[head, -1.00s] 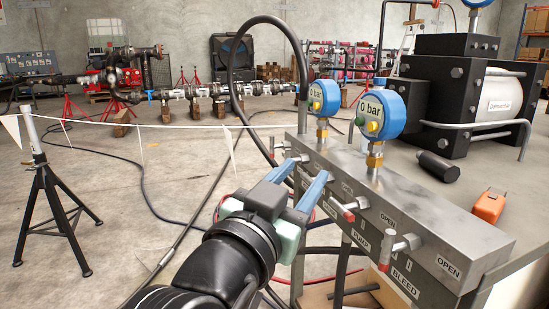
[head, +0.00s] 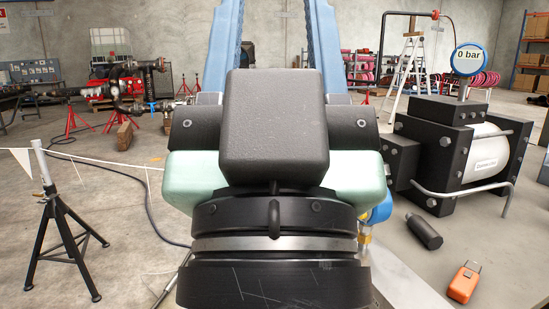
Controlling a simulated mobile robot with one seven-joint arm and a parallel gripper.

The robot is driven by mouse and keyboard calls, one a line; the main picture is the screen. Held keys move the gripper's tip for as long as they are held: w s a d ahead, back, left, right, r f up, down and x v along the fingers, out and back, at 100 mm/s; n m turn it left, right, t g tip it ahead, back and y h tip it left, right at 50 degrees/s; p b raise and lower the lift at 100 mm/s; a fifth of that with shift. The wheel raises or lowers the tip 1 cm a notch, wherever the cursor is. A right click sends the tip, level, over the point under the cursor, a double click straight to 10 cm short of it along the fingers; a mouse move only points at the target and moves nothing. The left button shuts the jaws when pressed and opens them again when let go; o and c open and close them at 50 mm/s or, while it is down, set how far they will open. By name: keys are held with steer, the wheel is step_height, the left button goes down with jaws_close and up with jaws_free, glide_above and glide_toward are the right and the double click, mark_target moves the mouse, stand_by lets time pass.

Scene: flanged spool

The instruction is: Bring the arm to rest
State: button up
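My gripper (head: 274,45) is raised close in front of the head camera, with its two blue fingers pointing up and out of the top of the picture. The fingers stand apart with a wide gap, and I see nothing held between them. The fingertips are cut off by the top edge. My gripper and wrist hide most of the steel valve manifold. Only part of one blue gauge (head: 379,211) and a strip of the metal top show at the right of my wrist.
A pump (head: 455,155) with a 0 bar gauge (head: 469,60) stands on the bench at right. A black cylinder (head: 424,232) and an orange device (head: 463,282) lie on the bench. A black tripod stand (head: 55,225) holds a white barrier line at left.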

step_height(320, 180, up, 20)
steer(key=p, duration=1.8)
steer(key=shift+r, duration=0.2)
